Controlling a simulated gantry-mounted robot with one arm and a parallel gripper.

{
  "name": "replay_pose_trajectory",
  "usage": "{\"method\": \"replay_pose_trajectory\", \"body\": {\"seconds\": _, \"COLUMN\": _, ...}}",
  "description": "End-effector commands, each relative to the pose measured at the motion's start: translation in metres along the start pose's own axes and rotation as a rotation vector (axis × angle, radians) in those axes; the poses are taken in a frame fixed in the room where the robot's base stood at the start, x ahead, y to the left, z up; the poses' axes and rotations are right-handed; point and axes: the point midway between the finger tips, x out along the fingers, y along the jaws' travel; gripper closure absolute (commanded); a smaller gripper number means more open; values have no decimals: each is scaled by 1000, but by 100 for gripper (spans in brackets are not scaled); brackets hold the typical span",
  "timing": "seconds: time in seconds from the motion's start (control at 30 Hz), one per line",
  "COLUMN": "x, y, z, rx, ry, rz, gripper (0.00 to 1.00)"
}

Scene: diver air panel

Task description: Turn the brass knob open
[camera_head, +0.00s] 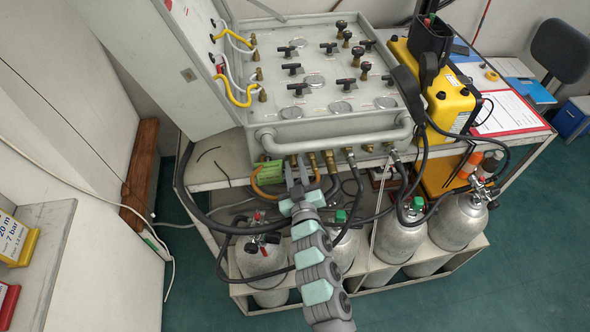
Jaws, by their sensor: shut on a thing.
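A grey air panel box (330,92) stands tilted on the bench. A row of brass fittings (330,160) runs along its front lower edge, with hoses leading down from them. My gripper (297,168) reaches up to the left part of this row from below. Its two fingers are shut on a small brass knob (294,160), which shows only partly between the fingertips. The knob's turn angle cannot be told from this view.
A curved grey guard bar (335,133) passes just above the fittings. A green block (269,171) and an orange hose (266,190) lie close left of my gripper. Silver cylinders (401,238) stand below among black hoses. A yellow case (447,98) stands right of the panel.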

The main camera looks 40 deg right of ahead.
Motion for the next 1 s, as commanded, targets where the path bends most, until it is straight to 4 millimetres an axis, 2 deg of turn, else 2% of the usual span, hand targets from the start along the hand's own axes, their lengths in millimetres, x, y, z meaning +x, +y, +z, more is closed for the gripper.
{"method": "replay_pose_trajectory", "body": {"seconds": 0.2, "x": 0, "y": -1, "z": 1, "rx": -183, "ry": 3, "rz": -4, "gripper": 100}}
{"method": "replay_pose_trajectory", "body": {"seconds": 0.5, "x": 0, "y": 0, "z": 0, "rx": -350, "ry": 8, "rz": -7, "gripper": 100}}
{"method": "replay_pose_trajectory", "body": {"seconds": 1.0, "x": 0, "y": 0, "z": -1, "rx": -418, "ry": 9, "rz": -7, "gripper": 100}}
